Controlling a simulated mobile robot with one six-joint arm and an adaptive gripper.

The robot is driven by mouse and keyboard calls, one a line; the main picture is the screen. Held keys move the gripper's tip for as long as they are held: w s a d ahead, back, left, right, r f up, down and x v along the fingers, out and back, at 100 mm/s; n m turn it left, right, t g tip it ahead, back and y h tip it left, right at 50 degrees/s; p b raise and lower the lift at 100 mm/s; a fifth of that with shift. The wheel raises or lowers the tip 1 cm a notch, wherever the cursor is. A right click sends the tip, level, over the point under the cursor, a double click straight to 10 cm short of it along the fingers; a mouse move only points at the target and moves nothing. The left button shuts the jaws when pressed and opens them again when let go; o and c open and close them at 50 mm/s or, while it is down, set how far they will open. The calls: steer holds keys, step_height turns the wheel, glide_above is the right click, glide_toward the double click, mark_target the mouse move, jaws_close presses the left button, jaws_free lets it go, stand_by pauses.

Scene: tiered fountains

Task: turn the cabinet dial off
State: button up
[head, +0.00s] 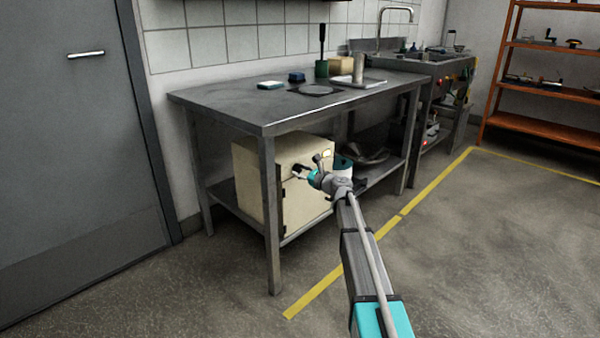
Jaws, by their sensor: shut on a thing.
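The cream cabinet (254,178) stands on the lower shelf of the steel table, its front turned to the right and toward me. A small dark dial (297,168) is on the upper part of its front, mostly covered by my gripper. My gripper (303,172) is at the cabinet front with its fingers shut on the dial. The dial's setting is too small and too hidden to read.
The steel table (225,98) has its top just above the cabinet, with a front leg (270,215) left of my arm. A teal-and-white container (343,163) and a dark metal dish (368,154) sit right of the cabinet. The floor (480,230) at right is clear.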

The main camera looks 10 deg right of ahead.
steer(key=shift+a+n, duration=0.1)
steer(key=shift+n, duration=0.4)
steer(key=n, duration=0.3)
steer(key=shift+n, duration=0.3)
steer(key=n, duration=0.4)
steer(key=shift+r+n, duration=0.1)
steer(key=shift+n, duration=0.2)
steer(key=n, duration=0.4)
steer(key=shift+n, duration=0.3)
steer(key=n, duration=0.4)
steer(key=shift+r, duration=0.15)
steer(key=shift+n, duration=0.3)
steer(key=o, duration=1.1)
